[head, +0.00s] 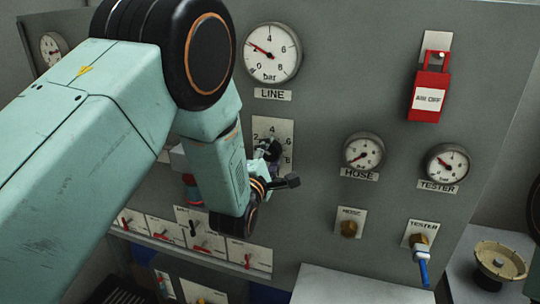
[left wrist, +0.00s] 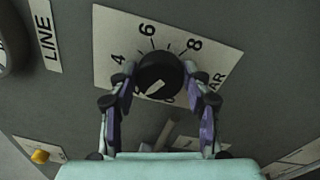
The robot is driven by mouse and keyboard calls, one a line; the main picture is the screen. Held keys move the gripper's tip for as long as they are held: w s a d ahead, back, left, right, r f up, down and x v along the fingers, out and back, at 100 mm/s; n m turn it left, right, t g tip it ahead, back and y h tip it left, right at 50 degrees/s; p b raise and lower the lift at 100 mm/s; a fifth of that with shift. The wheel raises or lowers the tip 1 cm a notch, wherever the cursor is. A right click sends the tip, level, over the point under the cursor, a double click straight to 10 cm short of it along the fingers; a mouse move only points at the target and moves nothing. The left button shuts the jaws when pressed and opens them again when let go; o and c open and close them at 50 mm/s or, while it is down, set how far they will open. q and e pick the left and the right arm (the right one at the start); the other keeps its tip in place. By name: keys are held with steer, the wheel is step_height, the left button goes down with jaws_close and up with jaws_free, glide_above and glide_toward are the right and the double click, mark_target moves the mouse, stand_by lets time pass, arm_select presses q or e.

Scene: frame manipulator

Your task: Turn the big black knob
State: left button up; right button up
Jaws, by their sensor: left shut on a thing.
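The big black knob (left wrist: 158,72) is mounted on a white scale plate (left wrist: 108,45) marked with numbers such as 4, 6 and 8. A pale pointer line on its face slants toward the lower left in the left wrist view. My left gripper (left wrist: 160,80) has one finger on each side of the knob and is shut on it. In the head view the scale plate (head: 286,128) is below the LINE gauge (head: 271,54). There my left arm and gripper (head: 268,158) hide much of the knob and plate. My right gripper is not in view.
The grey panel also carries HOSE (head: 363,151) and TESTER (head: 446,164) gauges, a red AIR OFF lockout (head: 428,95) and brass fittings, one with a blue piece (head: 423,268). Red-handled switches (head: 200,249) line the lower left.

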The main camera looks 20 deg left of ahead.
arm_select(q)
steer(key=o, duration=1.2)
steer(key=shift+c, duration=0.2)
steer(key=s, duration=1.2)
steer(key=shift+f, duration=0.25)
